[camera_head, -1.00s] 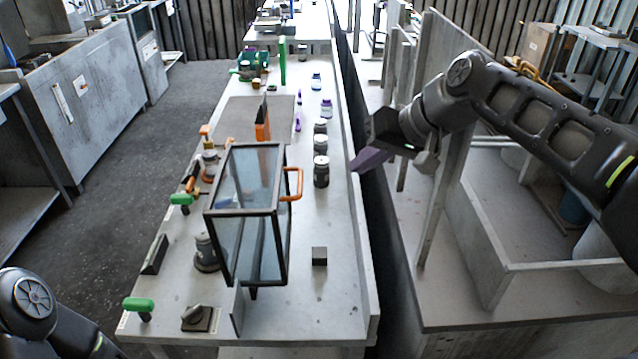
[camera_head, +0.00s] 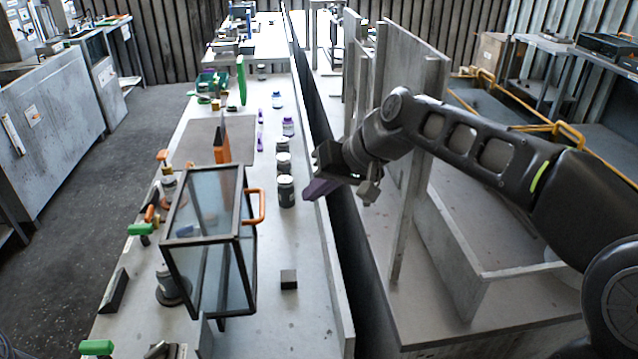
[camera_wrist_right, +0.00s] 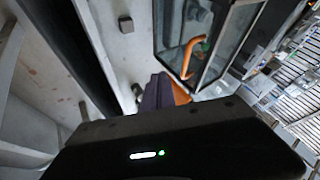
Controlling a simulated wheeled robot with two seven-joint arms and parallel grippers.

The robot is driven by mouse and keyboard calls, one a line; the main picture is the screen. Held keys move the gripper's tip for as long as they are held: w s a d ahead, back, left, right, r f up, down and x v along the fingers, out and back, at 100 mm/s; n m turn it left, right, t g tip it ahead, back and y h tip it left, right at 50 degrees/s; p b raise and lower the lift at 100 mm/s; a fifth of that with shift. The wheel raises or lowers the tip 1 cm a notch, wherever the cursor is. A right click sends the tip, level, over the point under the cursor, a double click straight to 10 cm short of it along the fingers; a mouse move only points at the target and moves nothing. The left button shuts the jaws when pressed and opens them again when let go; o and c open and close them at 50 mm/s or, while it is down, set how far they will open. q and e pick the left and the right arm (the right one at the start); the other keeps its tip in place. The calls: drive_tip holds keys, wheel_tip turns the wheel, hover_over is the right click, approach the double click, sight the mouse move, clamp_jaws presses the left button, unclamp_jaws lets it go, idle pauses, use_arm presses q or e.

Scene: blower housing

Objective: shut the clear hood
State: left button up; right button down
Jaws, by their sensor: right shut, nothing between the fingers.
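The clear hood (camera_head: 205,205) is a glass box with a dark frame above the near part of the bench. It looks tilted, and I cannot tell where its lower edge rests. Its orange handle (camera_head: 260,207) is on the right side. My right gripper (camera_head: 318,189), with purple fingers, is shut and empty, right of the handle and apart from it. In the right wrist view the fingers (camera_wrist_right: 160,92) point towards the hood (camera_wrist_right: 215,25) and its handle (camera_wrist_right: 190,52); an orange patch beside them is unclear. My left gripper is out of view.
A raised edge runs along the bench's right side. An orange upright piece (camera_head: 221,140) stands behind the hood.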

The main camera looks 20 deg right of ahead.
drive_tip(key=w+a+f+p, duration=0.2)
drive_tip(key=w+a+f, duration=0.2)
drive_tip(key=a, duration=0.2)
drive_tip(key=shift+w+a, duration=0.1)
idle(0.4)
